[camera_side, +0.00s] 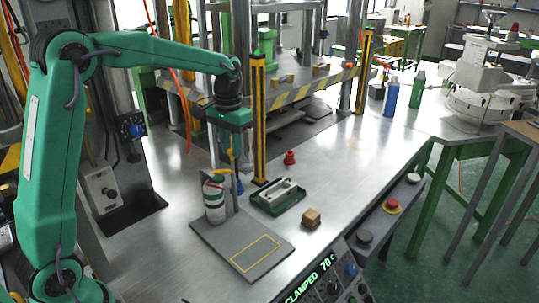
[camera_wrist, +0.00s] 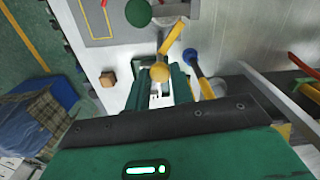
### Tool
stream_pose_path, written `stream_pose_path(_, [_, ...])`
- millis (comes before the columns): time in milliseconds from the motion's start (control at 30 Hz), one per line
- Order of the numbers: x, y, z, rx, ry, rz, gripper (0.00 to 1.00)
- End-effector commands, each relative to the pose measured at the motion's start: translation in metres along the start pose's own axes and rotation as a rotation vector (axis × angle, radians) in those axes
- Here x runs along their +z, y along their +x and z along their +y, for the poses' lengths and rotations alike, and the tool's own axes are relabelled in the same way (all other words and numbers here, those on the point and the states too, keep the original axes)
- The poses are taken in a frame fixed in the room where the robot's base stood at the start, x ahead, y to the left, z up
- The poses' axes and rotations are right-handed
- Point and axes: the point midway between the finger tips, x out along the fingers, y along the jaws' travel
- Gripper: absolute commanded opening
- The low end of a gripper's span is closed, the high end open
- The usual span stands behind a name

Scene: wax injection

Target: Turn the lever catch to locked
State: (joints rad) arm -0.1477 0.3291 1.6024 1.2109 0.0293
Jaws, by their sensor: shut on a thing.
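The lever catch is a yellow lever (camera_wrist: 172,38) with a round yellow knob (camera_wrist: 160,72) at its near end. In the wrist view it slants up and to the right from the knob. In the side view the yellow lever (camera_side: 231,158) shows just below my gripper (camera_side: 230,147), above a white cylinder. My gripper is shut on the knob, which sits between the fingertips (camera_wrist: 161,84) in the wrist view. The fingers partly hide it in the side view. I cannot tell whether the catch is locked.
A banded white cylinder (camera_side: 214,203) stands on a grey plate (camera_side: 272,247). A green tray (camera_side: 262,206), a brown block (camera_side: 311,219) and a yellow-black post (camera_side: 258,120) stand nearby.

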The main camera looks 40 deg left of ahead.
Motion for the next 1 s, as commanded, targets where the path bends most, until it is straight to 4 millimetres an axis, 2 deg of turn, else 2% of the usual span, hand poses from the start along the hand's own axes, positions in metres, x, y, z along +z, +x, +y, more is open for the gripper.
stream_pose_path(600, [-0.0007, -0.0014, 0.0, 0.001, -0.525, 0.004, 0.0])
stream_pose_path(1000, [-0.0008, -0.0016, -0.0001, 0.001, -0.638, 0.005, 0.0])
